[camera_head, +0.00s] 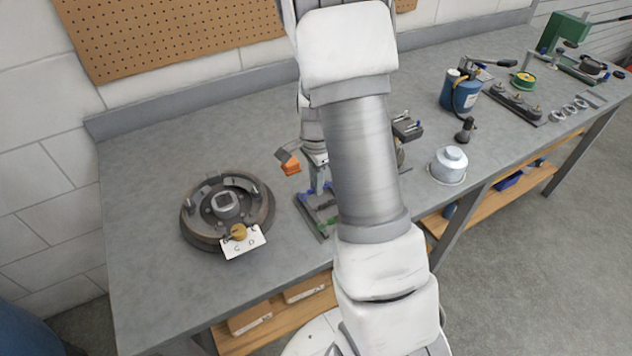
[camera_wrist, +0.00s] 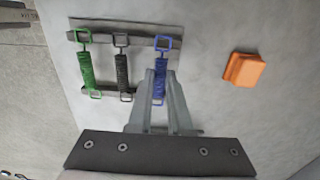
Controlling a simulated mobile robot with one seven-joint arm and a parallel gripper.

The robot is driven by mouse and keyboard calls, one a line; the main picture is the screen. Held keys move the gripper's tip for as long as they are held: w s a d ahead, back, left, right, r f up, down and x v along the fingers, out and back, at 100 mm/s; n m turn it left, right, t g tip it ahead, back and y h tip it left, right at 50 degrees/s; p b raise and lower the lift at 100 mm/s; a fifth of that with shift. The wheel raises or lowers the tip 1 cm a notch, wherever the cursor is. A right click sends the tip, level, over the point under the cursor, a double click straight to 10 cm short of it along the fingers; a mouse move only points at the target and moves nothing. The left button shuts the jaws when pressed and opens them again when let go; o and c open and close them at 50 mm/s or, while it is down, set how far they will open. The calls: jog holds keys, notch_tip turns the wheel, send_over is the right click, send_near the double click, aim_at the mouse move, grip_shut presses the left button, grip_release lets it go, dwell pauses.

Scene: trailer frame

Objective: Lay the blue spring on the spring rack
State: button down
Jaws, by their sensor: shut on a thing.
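The blue spring (camera_wrist: 160,78) is between the fingertips of my gripper (camera_wrist: 160,84), which is shut on it. The spring rack (camera_wrist: 105,38) has two rails; a green spring (camera_wrist: 87,72) and a dark grey spring (camera_wrist: 122,70) lie across it side by side. The blue spring is to their right, roughly parallel, its far loop over the far rail's right part. Its near end is partly hidden by my fingers. I cannot tell whether it touches the rack. In the head view the rack (camera_head: 305,206) lies below my gripper (camera_head: 318,190), partly hidden by my arm.
An orange block (camera_wrist: 244,70) lies right of the rack in the wrist view. In the head view, a brake drum assembly (camera_head: 262,200) with a white card (camera_head: 243,244) stands left of the rack. A silver metal part (camera_head: 449,165) and a blue bottle jack (camera_head: 460,92) stand farther right.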

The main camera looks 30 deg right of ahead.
jog(key=shift+f, duration=0.15)
dwell(0.4)
jog(key=c, duration=0.8)
grip_release()
jog(key=shift+c, duration=1.4)
jog(key=shift+r+p, duration=2.8)
jog(key=shift+r, duration=0.8)
